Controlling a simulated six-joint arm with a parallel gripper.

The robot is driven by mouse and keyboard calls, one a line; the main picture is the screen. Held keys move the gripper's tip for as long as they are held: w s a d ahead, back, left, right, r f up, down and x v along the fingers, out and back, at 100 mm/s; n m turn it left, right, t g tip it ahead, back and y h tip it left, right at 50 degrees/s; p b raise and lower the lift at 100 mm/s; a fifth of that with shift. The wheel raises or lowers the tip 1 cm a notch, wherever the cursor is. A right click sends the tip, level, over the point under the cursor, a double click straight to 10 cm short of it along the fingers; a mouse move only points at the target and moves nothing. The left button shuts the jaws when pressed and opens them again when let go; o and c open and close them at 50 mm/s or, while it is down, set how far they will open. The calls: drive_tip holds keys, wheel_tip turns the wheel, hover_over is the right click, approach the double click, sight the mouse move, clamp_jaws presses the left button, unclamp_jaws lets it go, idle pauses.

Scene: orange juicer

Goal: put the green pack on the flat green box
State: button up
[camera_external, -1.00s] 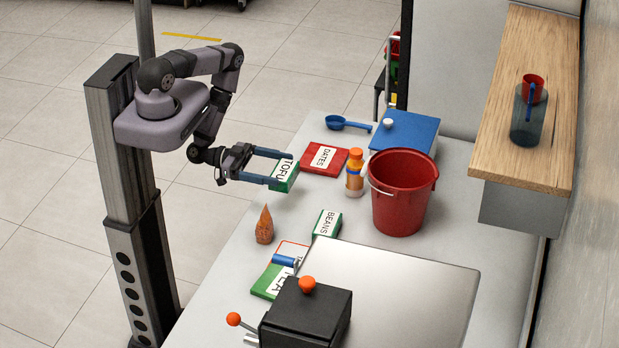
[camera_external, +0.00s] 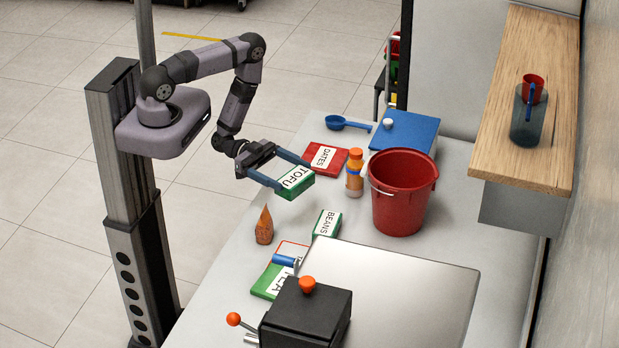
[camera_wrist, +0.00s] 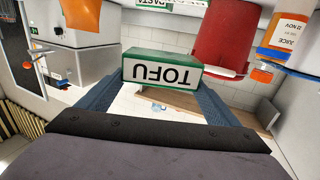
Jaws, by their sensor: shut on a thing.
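My gripper (camera_external: 294,173) is shut on a green pack (camera_external: 294,186) with a white TOFU label. It holds the pack between its two blue fingers. In the wrist view the pack (camera_wrist: 162,70) sits between the fingertips, its label upside down. A flat green box (camera_external: 268,281), its label ending in "EA", lies toward the front of the table, well below the held pack in the external view. The black box hides part of it.
A red DATES box (camera_external: 325,158), an orange-capped bottle (camera_external: 355,172) and a red bucket (camera_external: 403,192) stand behind and right. An orange pointed object (camera_external: 264,226) stands at the left edge. A silver panel (camera_external: 390,295) and a black box (camera_external: 307,315) fill the front.

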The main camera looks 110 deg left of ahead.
drive_tip(key=s+d+m+g+h+b, duration=0.3)
drive_tip(key=d+m+g+h+b, duration=0.35)
drive_tip(key=d, duration=1.75)
drive_tip(key=s+d+f+m+g+h+b, duration=0.1)
drive_tip(key=s+d+m+g+h+b, duration=0.2)
drive_tip(key=s+d, duration=0.45)
drive_tip(key=s+d+f+m+g+h+b, duration=0.15)
drive_tip(key=s+d+g, duration=0.3)
drive_tip(key=d, duration=0.65)
drive_tip(key=s+d+m+g+h+b, duration=0.1)
drive_tip(key=s+d+m+g, duration=0.2)
drive_tip(key=s+d, duration=0.55)
drive_tip(key=w+a+r+n+t+y+b, duration=0.1)
drive_tip(key=w+a+n+t+y, duration=0.2)
drive_tip(key=w+n+t+y, duration=0.75)
drive_tip(key=w+a+n+t+y, duration=0.4)
drive_tip(key=w+a, duration=0.3)
drive_tip(key=a, duration=0.3)
drive_tip(key=w+a+n+t+y, duration=0.35)
drive_tip(key=w+a, duration=0.25)
drive_tip(key=a, duration=0.3)
drive_tip(key=shift+f+p, duration=0.45)
drive_tip(key=shift+f, duration=4.2)
